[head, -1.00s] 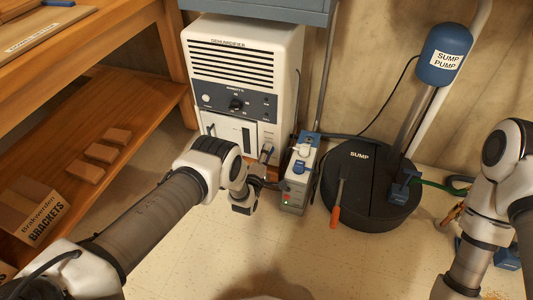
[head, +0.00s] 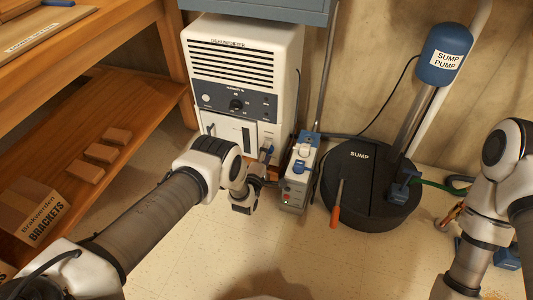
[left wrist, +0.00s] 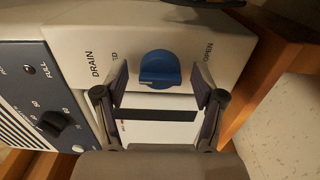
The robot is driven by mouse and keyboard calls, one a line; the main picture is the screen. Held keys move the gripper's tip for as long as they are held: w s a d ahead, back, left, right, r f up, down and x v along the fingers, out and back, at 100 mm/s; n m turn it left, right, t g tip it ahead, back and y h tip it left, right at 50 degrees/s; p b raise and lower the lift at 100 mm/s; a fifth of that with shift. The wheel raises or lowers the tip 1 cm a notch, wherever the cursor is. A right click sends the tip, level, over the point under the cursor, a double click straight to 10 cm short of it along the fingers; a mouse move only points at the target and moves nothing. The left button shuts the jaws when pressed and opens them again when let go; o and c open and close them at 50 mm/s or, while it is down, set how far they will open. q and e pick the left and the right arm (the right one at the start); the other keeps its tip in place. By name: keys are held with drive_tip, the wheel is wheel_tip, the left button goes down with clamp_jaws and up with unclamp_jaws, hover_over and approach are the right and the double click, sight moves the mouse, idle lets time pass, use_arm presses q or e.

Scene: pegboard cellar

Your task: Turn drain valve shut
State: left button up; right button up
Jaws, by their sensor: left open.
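The drain valve is a blue knob (left wrist: 160,70) on the white dehumidifier (head: 247,50), beside the printed words DRAIN and OPEN. A third label is partly hidden by a finger. In the left wrist view, my open left gripper (left wrist: 160,82) has one finger on each side of the knob, with visible gaps, so it does not grip it. I cannot tell which label the knob points to. In the head view, my left gripper (head: 268,170) is low in front of the dehumidifier, and the blue knob (head: 267,151) shows just above it. My right gripper is out of view.
A grey box with blue parts (head: 297,180) stands close right of my left gripper. Beyond it are the black sump lid (head: 375,185), an orange-handled screwdriver (head: 335,217) and the sump pump (head: 444,55). A wooden shelf (head: 130,130) is at left.

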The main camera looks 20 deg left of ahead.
use_arm(q)
drive_tip(key=shift+s, duration=0.1)
drive_tip(key=s, duration=1.1)
drive_tip(key=shift+s+a, duration=0.2)
drive_tip(key=shift+s, duration=0.2)
